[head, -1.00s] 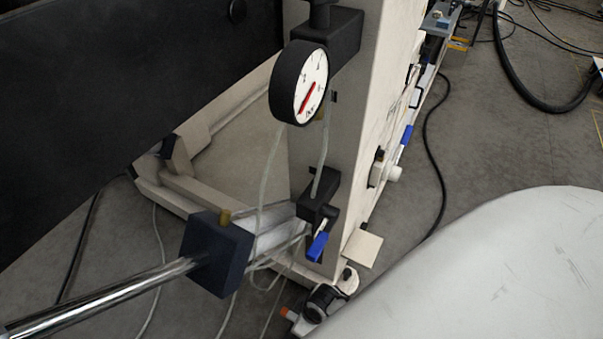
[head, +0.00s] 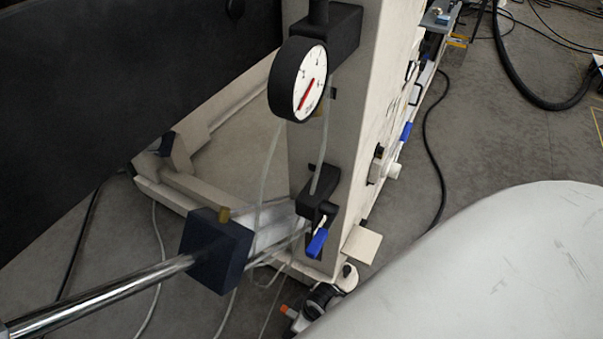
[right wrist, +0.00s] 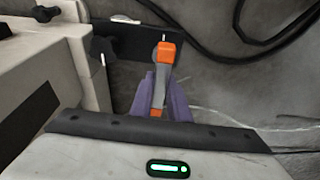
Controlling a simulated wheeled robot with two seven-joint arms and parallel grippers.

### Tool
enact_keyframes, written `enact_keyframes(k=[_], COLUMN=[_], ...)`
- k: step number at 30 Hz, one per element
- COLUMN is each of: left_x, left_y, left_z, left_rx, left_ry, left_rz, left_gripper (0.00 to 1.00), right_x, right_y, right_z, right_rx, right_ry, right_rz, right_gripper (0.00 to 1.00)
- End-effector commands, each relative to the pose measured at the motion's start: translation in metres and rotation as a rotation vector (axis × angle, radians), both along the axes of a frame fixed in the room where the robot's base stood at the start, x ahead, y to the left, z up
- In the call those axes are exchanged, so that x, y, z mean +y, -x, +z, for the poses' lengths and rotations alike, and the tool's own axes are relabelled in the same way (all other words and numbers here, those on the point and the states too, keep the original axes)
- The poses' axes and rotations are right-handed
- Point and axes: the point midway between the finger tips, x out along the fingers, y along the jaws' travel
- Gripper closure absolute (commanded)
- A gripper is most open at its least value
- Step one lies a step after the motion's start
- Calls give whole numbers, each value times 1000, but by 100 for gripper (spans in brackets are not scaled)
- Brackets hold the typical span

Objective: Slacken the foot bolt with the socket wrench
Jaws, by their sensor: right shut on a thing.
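My right gripper (right wrist: 160,106) has purple fingers and is shut on a grey tool with orange ends, which looks like the socket wrench (right wrist: 162,72). In the head view an orange tip of the wrench (head: 284,309) shows low in the picture, beside a dark, partly hidden part close to the frame's foot. A dark bolt head (head: 347,271), likely the foot bolt, stands on the pale foot at the base of the upright. I cannot tell whether the wrench is seated on a bolt. My left gripper is not in view.
A cream upright (head: 375,100) carries a round gauge with a red needle (head: 308,84) and a blue-handled valve (head: 317,242). A chrome bar with a dark block (head: 216,250) crosses at lower left. Thin hoses hang near the foot. Black cables lie on the grey floor (head: 500,130).

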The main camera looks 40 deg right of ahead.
Motion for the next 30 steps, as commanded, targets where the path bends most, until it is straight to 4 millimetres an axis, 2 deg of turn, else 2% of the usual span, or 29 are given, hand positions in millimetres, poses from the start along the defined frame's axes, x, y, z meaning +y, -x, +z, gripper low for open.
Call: enact_keyframes(k=[30], left_x=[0], left_y=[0], left_z=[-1], left_rx=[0], left_ry=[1], left_rz=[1], left_gripper=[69], right_x=[0], right_y=[-1], right_z=[-5], right_rx=[-2], right_ry=[-1], right_rz=[0], right_gripper=[100])
